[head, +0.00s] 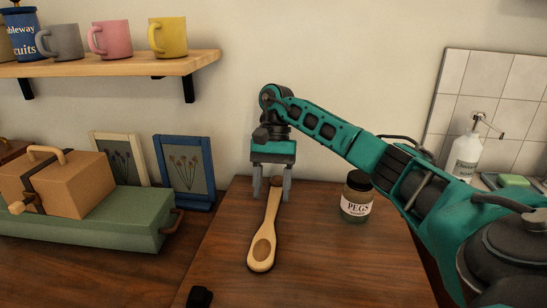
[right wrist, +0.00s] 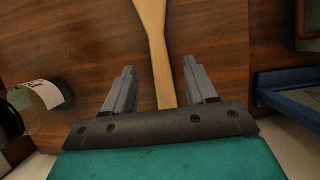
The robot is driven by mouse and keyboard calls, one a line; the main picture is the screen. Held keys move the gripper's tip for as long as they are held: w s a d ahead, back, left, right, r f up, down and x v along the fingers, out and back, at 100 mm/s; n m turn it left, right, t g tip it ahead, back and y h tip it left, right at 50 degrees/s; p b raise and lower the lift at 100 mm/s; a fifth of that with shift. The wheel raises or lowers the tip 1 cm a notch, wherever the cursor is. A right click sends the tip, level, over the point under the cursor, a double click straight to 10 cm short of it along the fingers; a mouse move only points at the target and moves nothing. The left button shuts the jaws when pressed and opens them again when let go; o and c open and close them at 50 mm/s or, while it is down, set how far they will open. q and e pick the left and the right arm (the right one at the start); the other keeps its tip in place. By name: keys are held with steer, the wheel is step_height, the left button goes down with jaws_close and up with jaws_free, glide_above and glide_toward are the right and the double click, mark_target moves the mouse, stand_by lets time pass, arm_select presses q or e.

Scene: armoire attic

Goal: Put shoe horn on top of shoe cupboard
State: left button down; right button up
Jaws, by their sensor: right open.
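The shoe horn (head: 262,252), pale wood with a hollowed wide end, lies on a brown wooden top (head: 335,255), its wide end towards me. I cannot tell for sure whether this top is the shoe cupboard. My right gripper (head: 272,195) is open over the far, narrow end of the handle, pointing down, one finger on each side. In the right wrist view the shoe horn (right wrist: 154,40) runs between the open fingers (right wrist: 159,68), with gaps at both sides. My left gripper is not in view.
A jar labelled PEGS (head: 356,198) stands right of the gripper. A shelf (head: 110,66) holds mugs. A small black object (head: 200,297) is at the front.

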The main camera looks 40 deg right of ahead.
steer(key=p+v, duration=0.3)
steer(key=v, duration=0.5)
steer(key=shift+r, duration=0.25)
steer(key=shift+d, duration=0.1)
